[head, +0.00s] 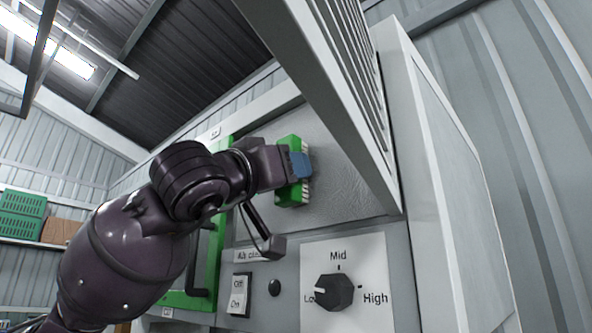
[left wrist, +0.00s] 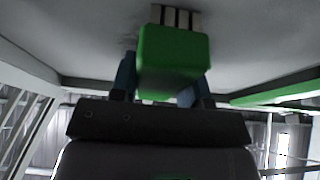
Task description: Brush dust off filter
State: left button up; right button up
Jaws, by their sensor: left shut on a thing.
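My left gripper (head: 298,166) is shut on a green brush (head: 289,145) with pale bristles. In the head view the brush is upright, with its bristles facing right, in front of a grey filter panel (head: 345,165) in the machine. In the left wrist view the green brush (left wrist: 172,55) sits between the blue fingertips of my left gripper (left wrist: 160,82). Its bristles point at the grey filter surface (left wrist: 90,40) and seem to reach it; contact is hard to tell. Dust cannot be made out clearly. My right gripper is not in view.
A louvred cover (head: 335,75) stands open to the right of the filter. Below are a dial (head: 335,291) marked Low, Mid and High, a rocker switch (head: 239,294) and a black knob (head: 274,288). Green crates (head: 20,215) sit on a shelf at the far left.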

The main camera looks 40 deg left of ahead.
aim_at(317, 146)
pick_arm(q)
jog(key=shift+w+a+r+p, duration=0.1)
jog(key=shift+a+r+p, duration=0.3)
jog(key=shift+r+p, duration=0.7)
jog(key=shift+d+f+p, duration=0.15)
jog(key=shift+d+p, duration=0.2)
jog(key=shift+d, duration=0.25)
jog(key=shift+d+f+p, duration=0.15)
jog(key=shift+d+p, duration=0.2)
jog(key=shift+d, duration=0.25)
jog(key=shift+s+d, duration=0.2)
jog(key=shift+d, duration=1.2)
jog(key=shift+s+d, duration=0.2)
jog(key=shift+d, duration=1.2)
jog(key=shift+r, duration=0.75)
jog(key=shift+w+a+b, duration=0.15)
jog(key=shift+a+b, duration=0.2)
jog(key=shift+a, duration=0.65)
jog(key=shift+w+a+b, duration=0.15)
jog(key=shift+a+b, duration=0.2)
jog(key=shift+a, duration=0.6)
jog(key=a+b, duration=0.2)
jog(key=a, duration=0.5)
jog(key=shift+w+a, duration=0.25)
jog(key=shift+a, duration=0.05)
jog(key=shift+s, duration=0.1)
